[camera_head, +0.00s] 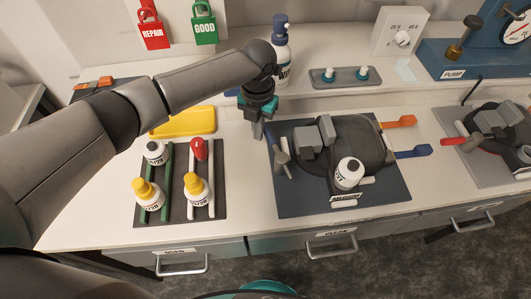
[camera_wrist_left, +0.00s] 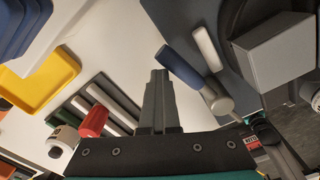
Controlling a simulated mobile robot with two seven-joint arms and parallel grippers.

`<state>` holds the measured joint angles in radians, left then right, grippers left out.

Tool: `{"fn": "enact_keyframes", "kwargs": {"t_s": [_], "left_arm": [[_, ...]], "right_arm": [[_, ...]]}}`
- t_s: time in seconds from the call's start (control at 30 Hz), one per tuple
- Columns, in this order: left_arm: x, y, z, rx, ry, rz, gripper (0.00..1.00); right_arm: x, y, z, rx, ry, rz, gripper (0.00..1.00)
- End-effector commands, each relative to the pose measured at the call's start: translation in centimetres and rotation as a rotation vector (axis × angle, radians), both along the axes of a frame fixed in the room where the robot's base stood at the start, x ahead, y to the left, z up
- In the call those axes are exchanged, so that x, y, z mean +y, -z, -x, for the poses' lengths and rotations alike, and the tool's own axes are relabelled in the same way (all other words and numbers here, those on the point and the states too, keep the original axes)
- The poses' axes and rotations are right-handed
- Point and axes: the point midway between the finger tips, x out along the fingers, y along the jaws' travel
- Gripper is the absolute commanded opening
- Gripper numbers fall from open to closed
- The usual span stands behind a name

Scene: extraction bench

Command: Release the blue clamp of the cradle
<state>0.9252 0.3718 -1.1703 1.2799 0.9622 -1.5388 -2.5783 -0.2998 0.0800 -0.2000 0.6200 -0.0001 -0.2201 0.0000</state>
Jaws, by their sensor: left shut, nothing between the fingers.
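The cradle (camera_head: 300,205) is a dark blue plate at the centre of the bench. It bears a dark rounded body (camera_head: 358,140) with grey blocks. At its left edge stands a grey pivot (camera_head: 282,158), which also shows in the left wrist view (camera_wrist_left: 219,103). There a blue lever (camera_wrist_left: 181,67) and a white lever (camera_wrist_left: 207,48) run from beside that pivot. A blue paddle (camera_head: 412,152) sticks out from the cradle's right side. My left gripper (camera_head: 257,134) is shut and empty, just left of the cradle; its fingertips (camera_wrist_left: 158,74) are apart from the blue lever.
A pump bottle (camera_head: 281,45) stands behind my gripper.

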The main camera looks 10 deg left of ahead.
Motion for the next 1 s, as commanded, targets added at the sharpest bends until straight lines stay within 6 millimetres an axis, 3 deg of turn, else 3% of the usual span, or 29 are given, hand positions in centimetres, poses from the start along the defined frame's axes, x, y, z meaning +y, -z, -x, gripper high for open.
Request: {"fn": "enact_keyframes", "kwargs": {"t_s": [0.03, 0.2, 0.8, 1.0], "left_arm": [[-1.1, -1.9, -0.7, -0.029, 0.009, 0.031, 0.0], [-1.3, -3.2, -0.5, -0.029, 0.01, 0.034, 0.0], [-0.9, -7.1, 0.3, -0.017, 0.006, 0.021, 0.0], [-0.8, -7.2, 0.4, -0.015, 0.005, 0.019, 0.0]], "right_arm": [[0.0, -0.9, 0.0, 0.0, 0.0, 0.0, 0.65], [0.0, -2.3, 0.0, 0.0, 0.0, 0.0, 0.65], [0.0, -7.0, 0.0, 0.0, 0.0, 0.001, 0.65], [0.0, -7.2, 0.0, 0.0, 0.0, 0.001, 0.65]]}}
